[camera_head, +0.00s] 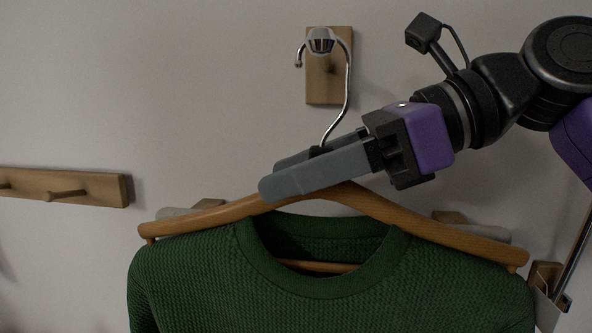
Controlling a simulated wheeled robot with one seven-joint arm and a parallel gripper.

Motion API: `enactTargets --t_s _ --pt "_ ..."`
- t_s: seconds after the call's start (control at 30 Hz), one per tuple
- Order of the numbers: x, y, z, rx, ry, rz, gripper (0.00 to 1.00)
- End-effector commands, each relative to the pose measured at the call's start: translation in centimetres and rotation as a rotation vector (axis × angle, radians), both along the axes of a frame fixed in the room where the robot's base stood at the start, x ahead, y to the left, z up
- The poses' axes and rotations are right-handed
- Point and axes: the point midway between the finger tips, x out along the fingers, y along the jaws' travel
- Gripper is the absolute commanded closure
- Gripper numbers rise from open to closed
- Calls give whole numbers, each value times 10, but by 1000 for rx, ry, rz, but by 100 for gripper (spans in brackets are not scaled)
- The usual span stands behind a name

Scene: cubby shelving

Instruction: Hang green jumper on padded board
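The green jumper (200,280) hangs on a wooden hanger (425,222), its shoulders spread and its lower part out of frame. My gripper (272,178) comes from the right, with its grey fingers closed around the hanger's neck. The metal hook (347,85) rises above the fingers and curls around the top of a chrome-and-white knob on a small wooden board (330,92). The hook tip is left of the knob; I cannot tell whether the hook rests on it. Grey rounded pieces on wood, left (178,212) and right (470,224), are partly hidden behind the hanger; which board is padded is unclear.
A wooden peg rail (95,188) is on the wall at left. A wooden holder (547,285) with a metal rod is at lower right, close to the hanger's right end. The wall at upper left is bare.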

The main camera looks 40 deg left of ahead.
Motion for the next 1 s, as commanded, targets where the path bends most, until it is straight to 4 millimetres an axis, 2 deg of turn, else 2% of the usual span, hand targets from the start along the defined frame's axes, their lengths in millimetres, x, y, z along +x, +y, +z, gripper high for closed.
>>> enactTargets --t_s 0.27,0.6,1.0 --pt "5 -7 2 -1 0 -4 59" --pt "31 -49 23 0 1 -4 59" --pt "46 -75 31 -1 1 -2 59"
